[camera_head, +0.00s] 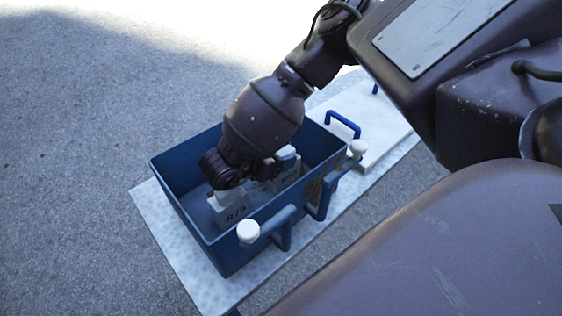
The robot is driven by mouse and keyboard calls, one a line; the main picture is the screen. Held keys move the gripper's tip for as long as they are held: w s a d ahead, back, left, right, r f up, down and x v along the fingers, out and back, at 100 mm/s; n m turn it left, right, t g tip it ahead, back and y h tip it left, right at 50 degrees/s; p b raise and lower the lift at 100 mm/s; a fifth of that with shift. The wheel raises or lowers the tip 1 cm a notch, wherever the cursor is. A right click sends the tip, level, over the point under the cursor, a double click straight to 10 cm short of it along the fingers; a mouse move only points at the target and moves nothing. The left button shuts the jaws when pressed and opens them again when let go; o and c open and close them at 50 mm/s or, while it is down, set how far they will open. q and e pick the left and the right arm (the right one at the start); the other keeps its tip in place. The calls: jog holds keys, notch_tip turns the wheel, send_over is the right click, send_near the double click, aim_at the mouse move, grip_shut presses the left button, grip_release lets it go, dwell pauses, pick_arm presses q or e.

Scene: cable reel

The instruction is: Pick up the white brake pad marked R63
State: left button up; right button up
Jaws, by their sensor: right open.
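A blue open crate (190,203) stands on a pale bench. Inside it, a white block (232,210) near the left end carries dark lettering that looks like R78. A second white block (289,174) sits further right in the crate, with small lettering I cannot read for sure. My right gripper (240,180) reaches down into the crate from above, open, over or beside the white blocks. Its fingers are partly hidden by its own wrist, and I cannot tell whether they touch a block. A pad marked R63 cannot be made out. My left gripper does not show.
The crate's front wall has blue brackets with white knobs (248,231). A white lid or board with a blue handle (343,123) lies on the bench (168,240) to the right. Grey ground surrounds the bench.

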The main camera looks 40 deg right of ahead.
jog(key=c, duration=0.7)
grip_shut()
jog(key=shift+r, duration=0.1)
